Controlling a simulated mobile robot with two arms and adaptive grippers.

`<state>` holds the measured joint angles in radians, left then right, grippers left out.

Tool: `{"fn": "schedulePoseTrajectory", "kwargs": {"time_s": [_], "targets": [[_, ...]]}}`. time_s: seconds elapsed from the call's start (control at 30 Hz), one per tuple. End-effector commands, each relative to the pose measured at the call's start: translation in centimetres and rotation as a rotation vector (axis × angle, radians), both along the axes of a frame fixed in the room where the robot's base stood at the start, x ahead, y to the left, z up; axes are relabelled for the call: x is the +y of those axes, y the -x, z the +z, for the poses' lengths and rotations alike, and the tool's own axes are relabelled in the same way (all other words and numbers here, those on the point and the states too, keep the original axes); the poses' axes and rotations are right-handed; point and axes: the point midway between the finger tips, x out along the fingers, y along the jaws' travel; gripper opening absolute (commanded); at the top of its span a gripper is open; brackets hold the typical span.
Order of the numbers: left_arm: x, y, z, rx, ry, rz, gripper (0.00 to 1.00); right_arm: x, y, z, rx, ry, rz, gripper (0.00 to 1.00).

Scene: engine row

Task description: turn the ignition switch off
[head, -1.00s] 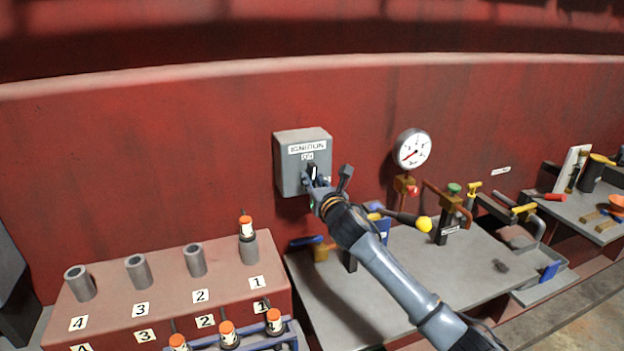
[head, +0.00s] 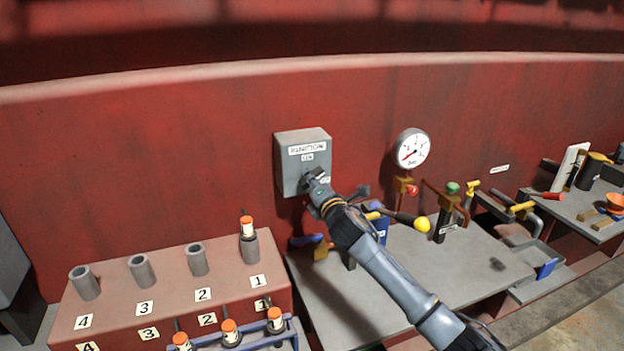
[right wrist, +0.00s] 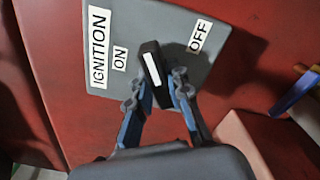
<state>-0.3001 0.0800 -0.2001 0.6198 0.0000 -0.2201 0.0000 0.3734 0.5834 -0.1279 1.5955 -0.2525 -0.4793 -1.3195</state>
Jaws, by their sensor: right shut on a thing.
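The grey ignition box (head: 288,165) is fixed to the red wall, with an IGNITION label and an ON label below it. In the right wrist view the box (right wrist: 215,75) appears turned, with ON left of the knob and OFF at its upper right. The black knob (right wrist: 153,66) has a white stripe and points between the two labels. My right gripper (right wrist: 166,88) is shut on the knob, one finger on each side. In the head view my right gripper (head: 314,180) hides most of the knob. My left gripper is not in view.
A pressure gauge (head: 412,149) and valves with coloured handles are right of the box. A yellow-knobbed lever (head: 422,225) lies close to my right arm. A red block (head: 175,280) with grey tubes stands at lower left.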

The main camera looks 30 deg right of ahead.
Motion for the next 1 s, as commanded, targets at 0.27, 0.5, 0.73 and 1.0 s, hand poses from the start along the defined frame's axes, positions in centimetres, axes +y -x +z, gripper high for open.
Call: {"fn": "schedulePoseTrajectory", "kwargs": {"time_s": [0.27, 0.5, 0.73, 1.0], "targets": [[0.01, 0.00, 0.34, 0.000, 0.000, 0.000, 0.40, -0.02, 0.01, -0.03, -0.059, -0.251, -0.001, 0.00], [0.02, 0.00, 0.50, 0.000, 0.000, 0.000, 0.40, -0.03, 0.01, -0.08, -0.100, -0.418, -0.001, 0.00], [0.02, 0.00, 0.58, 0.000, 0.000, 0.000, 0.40, -0.02, 0.00, -0.12, -0.123, -0.521, -0.001, 0.00], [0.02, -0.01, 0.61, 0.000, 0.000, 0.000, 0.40, -0.02, 0.01, -0.15, -0.134, -0.566, -0.001, 0.00]]}}
